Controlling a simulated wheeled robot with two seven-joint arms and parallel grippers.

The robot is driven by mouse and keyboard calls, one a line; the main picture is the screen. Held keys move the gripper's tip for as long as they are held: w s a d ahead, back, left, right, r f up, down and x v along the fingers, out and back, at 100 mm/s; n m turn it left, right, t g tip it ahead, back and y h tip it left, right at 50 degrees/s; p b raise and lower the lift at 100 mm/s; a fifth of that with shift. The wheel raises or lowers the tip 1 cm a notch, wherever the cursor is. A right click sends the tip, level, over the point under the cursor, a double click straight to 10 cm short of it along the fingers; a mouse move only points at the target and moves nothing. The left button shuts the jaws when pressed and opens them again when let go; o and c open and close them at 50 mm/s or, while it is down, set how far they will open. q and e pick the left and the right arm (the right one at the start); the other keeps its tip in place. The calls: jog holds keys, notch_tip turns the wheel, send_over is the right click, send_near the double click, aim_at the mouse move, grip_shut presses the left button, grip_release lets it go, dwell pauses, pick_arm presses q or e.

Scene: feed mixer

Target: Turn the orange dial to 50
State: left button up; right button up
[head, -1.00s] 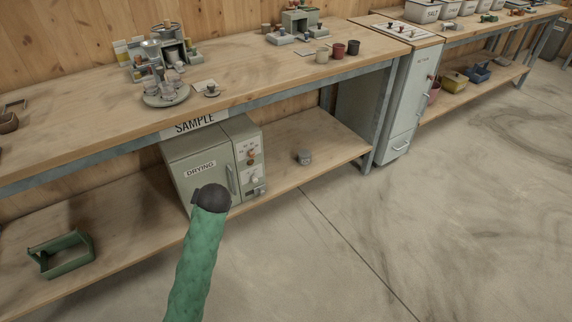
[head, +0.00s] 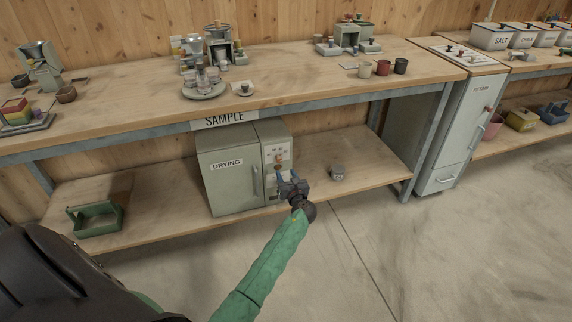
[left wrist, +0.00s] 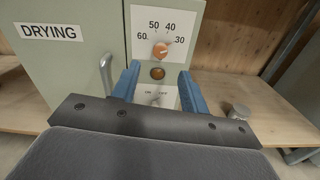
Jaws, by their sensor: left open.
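The orange dial (left wrist: 161,50) is on the white panel of the grey-green drying oven (head: 228,175), with 60, 50, 40 and 30 printed around it. A pale mark on the dial seems to point to the upper right, toward 40 or 30; I cannot tell exactly. The dial also shows small in the head view (head: 279,159). My left gripper (head: 286,178) is open and empty in front of the panel. In the left wrist view its blue fingers (left wrist: 158,70) are spread just below the dial, apart from it. My right gripper is not in view.
A round brown part (left wrist: 157,73) sits below the dial, above a second small dial (left wrist: 154,96). The workbench top (head: 130,110) overhangs the oven. A green tray (head: 95,219) lies to the left.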

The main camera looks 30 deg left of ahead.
aim_at(280, 161)
pick_arm(q)
jog(key=shift+m, duration=0.6)
jog(key=shift+x, duration=3.9)
grip_shut()
